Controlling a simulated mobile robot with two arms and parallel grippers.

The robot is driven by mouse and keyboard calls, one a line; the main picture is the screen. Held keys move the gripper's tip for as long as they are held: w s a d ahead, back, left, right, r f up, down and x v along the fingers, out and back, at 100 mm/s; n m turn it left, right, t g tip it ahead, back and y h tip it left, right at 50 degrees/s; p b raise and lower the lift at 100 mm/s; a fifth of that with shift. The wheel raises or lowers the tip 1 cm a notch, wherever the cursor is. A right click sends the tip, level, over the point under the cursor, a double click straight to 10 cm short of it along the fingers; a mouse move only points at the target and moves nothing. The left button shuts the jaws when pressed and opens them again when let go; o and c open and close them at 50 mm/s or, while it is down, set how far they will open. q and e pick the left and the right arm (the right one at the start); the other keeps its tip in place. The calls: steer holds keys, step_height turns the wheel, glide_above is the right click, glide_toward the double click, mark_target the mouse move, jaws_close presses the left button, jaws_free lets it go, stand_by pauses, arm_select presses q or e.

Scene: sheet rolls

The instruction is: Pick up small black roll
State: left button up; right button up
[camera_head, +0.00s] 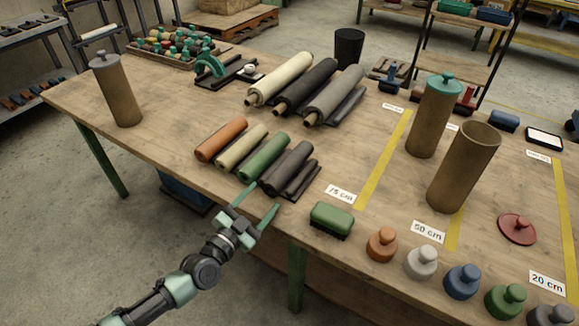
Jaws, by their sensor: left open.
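The small black roll (286,166) lies on the wooden table (165,160) near its front edge. It is the rightmost roll in a row of small rolls, with dark flat material (304,182) beside its right side. My left gripper (263,198) is open and empty, its two green fingers spread at the table's front edge. It is just in front of the near end of the black roll and appears apart from it. My right gripper is out of view.
Left of the black roll lie the green (264,157), cream (242,148) and orange (221,140) small rolls. Larger rolls (313,84) lie behind. A green-topped brush (331,219) sits to the right. The table's left part is mostly clear around a brown capped cylinder (118,93).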

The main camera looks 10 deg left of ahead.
mark_target(269, 190)
arm_select(q)
steer(key=shift+x, duration=1.55)
jaws_close()
steer(key=shift+r, duration=0.15)
